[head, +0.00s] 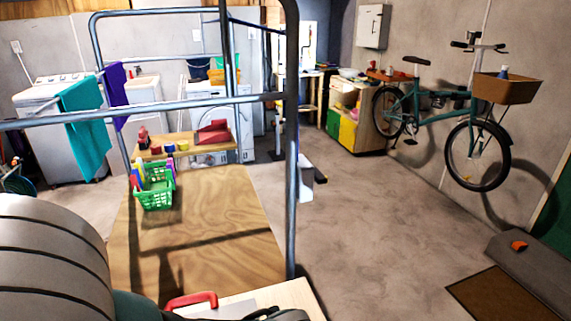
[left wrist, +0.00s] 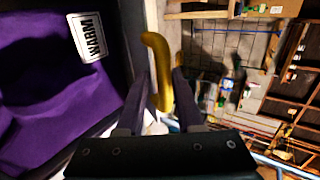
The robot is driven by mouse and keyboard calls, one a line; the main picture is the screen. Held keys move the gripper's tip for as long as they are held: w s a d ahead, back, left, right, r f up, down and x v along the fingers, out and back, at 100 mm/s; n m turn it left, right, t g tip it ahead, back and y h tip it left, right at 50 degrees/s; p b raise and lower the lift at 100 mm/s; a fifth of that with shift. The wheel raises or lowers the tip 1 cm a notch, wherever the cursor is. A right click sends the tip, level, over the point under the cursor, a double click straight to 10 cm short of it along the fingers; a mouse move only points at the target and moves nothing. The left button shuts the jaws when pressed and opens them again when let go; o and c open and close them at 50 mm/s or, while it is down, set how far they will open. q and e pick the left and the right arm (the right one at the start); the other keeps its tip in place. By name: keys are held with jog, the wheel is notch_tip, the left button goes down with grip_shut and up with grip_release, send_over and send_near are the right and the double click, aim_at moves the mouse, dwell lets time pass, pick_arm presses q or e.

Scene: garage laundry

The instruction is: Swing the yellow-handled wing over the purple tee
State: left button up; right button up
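My left gripper (left wrist: 162,85) has its two dark fingers on either side of a curved yellow handle (left wrist: 157,52), with no clear gap showing, and looks shut on it. What the handle joins is hidden. Purple fabric, which looks like the purple tee (left wrist: 50,110), lies left of the gripper in the left wrist view, within a dark border. A white WARM label (left wrist: 87,36) shows at its top. In the head view neither gripper nor the yellow handle can be made out. My right gripper is out of view.
A metal tube frame (head: 291,190) rises close in front, with a teal towel (head: 84,110) and a purple cloth (head: 117,95) hanging at its left. A green basket (head: 155,195) stands on a plywood top (head: 215,220). A red handle (head: 191,299) shows at the bottom.

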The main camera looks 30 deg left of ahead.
pick_arm(q)
jog(key=b+v, duration=0.2)
jog(key=v, duration=0.8)
